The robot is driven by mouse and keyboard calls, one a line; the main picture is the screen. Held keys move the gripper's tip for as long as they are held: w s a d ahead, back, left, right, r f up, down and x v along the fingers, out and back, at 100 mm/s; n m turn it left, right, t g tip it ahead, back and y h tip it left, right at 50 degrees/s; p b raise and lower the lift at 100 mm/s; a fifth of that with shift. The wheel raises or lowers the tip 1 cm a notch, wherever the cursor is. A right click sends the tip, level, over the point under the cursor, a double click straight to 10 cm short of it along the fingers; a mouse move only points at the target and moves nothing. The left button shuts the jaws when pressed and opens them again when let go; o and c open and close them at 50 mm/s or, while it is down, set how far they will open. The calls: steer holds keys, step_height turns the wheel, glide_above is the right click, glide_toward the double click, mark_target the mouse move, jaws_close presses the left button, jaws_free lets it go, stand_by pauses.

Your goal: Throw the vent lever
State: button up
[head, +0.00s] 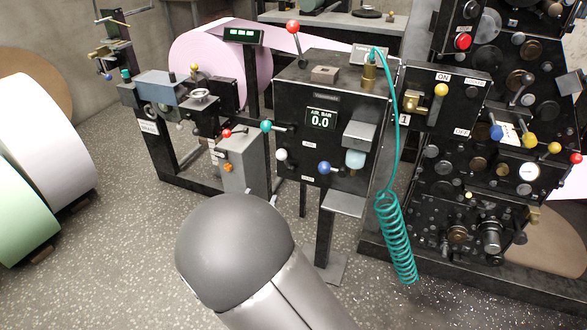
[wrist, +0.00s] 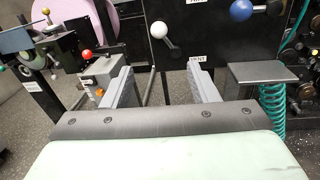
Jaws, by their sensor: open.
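A label reading VENT (wrist: 196,58) is on the dark front of the air cabinet. A white-knobbed lever (wrist: 159,30) is above and left of it, its short shaft running down and right to the panel. It also shows in the head view (head: 281,155). A blue-knobbed lever (wrist: 240,10) is up and right of the label, its shaft running right; it also shows in the head view (head: 324,168). I cannot tell for sure which lever the label names. My gripper (wrist: 161,70) is open and empty, below and short of the white knob.
The air cabinet (head: 290,95) displays AIR BAR 0.0. A red-knobbed lever (wrist: 86,54) is on the unit to the left. A grey shelf (wrist: 262,74) juts out at the right, beside a green coiled hose (head: 395,235). Speckled floor (head: 130,245) is free in front.

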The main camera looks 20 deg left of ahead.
mark_target(279, 158)
steer(key=w, duration=1.7)
steer(key=shift+w+a+b, duration=0.1)
steer(key=shift+w+b, duration=0.05)
steer(key=shift+b, duration=0.2)
jaws_close()
steer(key=shift+a, duration=0.15)
